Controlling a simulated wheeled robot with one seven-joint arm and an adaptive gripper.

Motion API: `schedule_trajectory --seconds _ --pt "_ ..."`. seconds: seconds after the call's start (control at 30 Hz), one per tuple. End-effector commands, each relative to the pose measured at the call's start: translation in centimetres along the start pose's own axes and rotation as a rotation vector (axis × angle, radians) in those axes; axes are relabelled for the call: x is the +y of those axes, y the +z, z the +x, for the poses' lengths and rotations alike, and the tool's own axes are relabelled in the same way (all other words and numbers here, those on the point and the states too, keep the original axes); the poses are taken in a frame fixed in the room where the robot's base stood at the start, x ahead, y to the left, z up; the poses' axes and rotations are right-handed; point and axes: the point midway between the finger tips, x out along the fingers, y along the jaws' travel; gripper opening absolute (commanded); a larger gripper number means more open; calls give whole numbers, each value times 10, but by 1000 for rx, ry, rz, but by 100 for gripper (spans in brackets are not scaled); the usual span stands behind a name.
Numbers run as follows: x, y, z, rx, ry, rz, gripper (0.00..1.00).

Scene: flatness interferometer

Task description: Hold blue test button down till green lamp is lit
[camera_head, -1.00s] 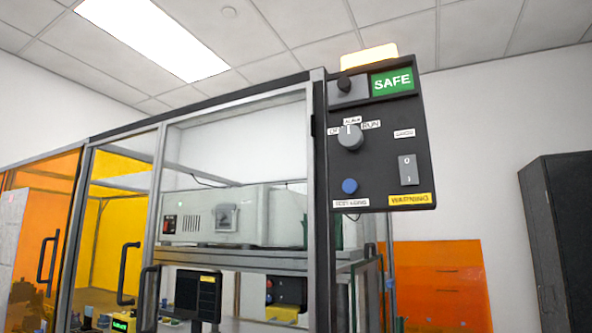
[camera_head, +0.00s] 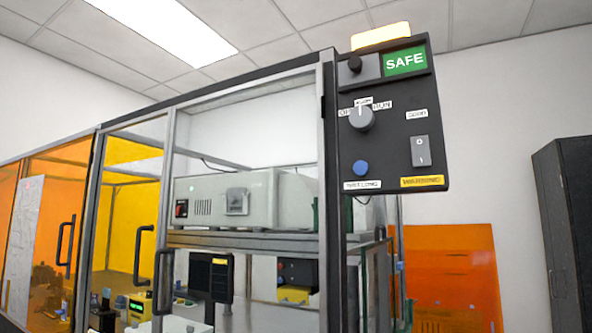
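The blue test button (camera_head: 361,168) is on the lower left of a dark control panel (camera_head: 396,150) fixed to the corner post of a glazed enclosure. A small white label (camera_head: 361,185) sits just below it. A green SAFE sign (camera_head: 405,61) shows at the panel's top right, beside a dark round knob or lamp (camera_head: 354,63); I cannot tell which. A pale amber lit bar (camera_head: 380,36) is on top of the panel. My gripper is not in view, and nothing touches the button.
The panel also has a grey rotary knob (camera_head: 362,117), a rocker switch (camera_head: 421,151) and a yellow WARNING label (camera_head: 422,181). The enclosure has doors with black handles (camera_head: 144,255). A black cabinet (camera_head: 566,230) stands at right. An orange panel (camera_head: 445,278) leans behind.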

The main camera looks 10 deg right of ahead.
Motion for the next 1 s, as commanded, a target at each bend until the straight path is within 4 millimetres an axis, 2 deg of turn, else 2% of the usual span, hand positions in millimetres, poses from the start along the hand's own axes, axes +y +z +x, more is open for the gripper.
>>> schedule_trajectory --seconds 0.03,0.2,1.0 --pt "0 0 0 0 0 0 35" --pt "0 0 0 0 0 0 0" --pt "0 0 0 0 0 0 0"
